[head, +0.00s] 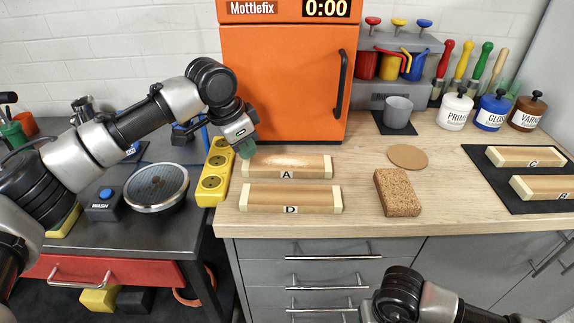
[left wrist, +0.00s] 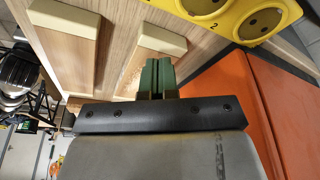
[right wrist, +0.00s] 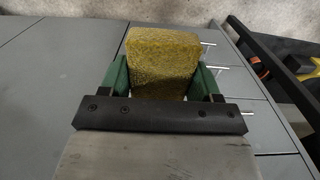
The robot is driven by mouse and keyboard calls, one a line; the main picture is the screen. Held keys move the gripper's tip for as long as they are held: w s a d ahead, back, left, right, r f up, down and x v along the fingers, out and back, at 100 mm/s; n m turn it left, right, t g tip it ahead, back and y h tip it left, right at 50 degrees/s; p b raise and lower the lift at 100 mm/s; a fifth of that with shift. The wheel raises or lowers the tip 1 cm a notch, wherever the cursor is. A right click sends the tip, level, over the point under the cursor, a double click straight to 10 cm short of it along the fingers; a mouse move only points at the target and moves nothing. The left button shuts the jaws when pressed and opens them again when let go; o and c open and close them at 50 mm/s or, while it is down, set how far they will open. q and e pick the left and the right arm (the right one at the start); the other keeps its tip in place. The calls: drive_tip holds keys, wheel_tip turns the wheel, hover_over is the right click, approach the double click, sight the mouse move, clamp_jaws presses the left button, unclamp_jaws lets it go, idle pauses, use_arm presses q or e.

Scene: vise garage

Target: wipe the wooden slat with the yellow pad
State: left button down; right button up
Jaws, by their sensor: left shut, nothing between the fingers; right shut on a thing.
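Slat A has a whitish patch on top. My left gripper (head: 246,150) is shut and empty beside the left end of slat A. In the left wrist view its green fingers (left wrist: 158,75) are together near that slat's end block (left wrist: 162,38). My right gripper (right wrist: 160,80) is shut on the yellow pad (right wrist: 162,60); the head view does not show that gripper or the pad.
A yellow socket strip (head: 214,172) lies left of the slats. A cork block (head: 396,193) and a round cork disc (head: 408,156) lie to their right. An orange cabinet (head: 280,85) stands behind. A grey mug (head: 397,111) and paint jars (head: 455,111) stand at the back right.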

use_arm(q)
drive_tip(key=shift+f, duration=0.7)
use_arm(e)
drive_tip(key=shift+r, duration=0.2)
use_arm(q)
wheel_tip(320, 180, up, 6)
drive_tip(key=p, duration=0.7)
drive_tip(key=shift+r+p, duration=0.1)
drive_tip(key=shift+p, duration=0.25)
use_arm(e)
wheel_tip(320, 180, up, 7)
drive_tip(key=shift+r, duration=0.15)
use_arm(q)
drive_tip(key=v, duration=1.2)
use_arm(e)
drive_tip(key=shift+s, duration=0.1)
